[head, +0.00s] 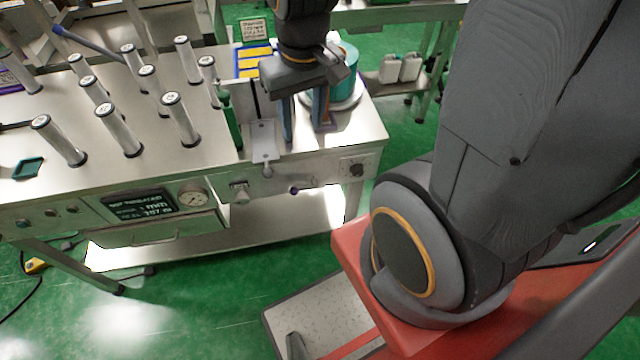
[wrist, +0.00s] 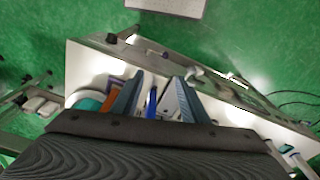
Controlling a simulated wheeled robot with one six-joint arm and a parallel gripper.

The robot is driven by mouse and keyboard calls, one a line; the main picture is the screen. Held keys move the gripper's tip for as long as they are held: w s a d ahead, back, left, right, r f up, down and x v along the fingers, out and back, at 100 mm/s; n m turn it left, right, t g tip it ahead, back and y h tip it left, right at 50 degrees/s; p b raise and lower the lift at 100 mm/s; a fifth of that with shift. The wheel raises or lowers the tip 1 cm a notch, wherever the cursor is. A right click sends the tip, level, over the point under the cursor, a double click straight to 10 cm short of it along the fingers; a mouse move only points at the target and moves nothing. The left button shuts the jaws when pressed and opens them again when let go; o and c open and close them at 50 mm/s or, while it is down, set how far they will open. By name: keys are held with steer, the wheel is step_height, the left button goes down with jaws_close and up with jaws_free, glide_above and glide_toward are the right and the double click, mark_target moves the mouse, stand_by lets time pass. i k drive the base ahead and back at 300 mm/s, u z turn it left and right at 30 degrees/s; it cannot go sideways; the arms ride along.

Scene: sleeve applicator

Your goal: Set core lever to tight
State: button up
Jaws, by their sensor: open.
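My gripper (head: 304,125) points down, open and empty, over the right end of the steel machine (head: 225,160). Its two blue-grey fingers also show in the wrist view (wrist: 155,100), apart, with a blue strip and a pale plate visible between them. On the machine's front, below the gripper, a short rod with a dark purple tip (head: 294,190) sticks out; I cannot tell whether it is the core lever. A black rotary knob (head: 355,168) sits to its right, and also shows in the wrist view (wrist: 111,38). No tight marking is legible.
A teal roll (head: 347,62) is behind the gripper. A pressure gauge (head: 193,197) and a display (head: 138,205) are on the front.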

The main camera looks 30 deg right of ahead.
mark_target(294, 191)
steer(key=u, duration=1.05)
steer(key=k, duration=2.05)
steer(key=z, duration=1.4)
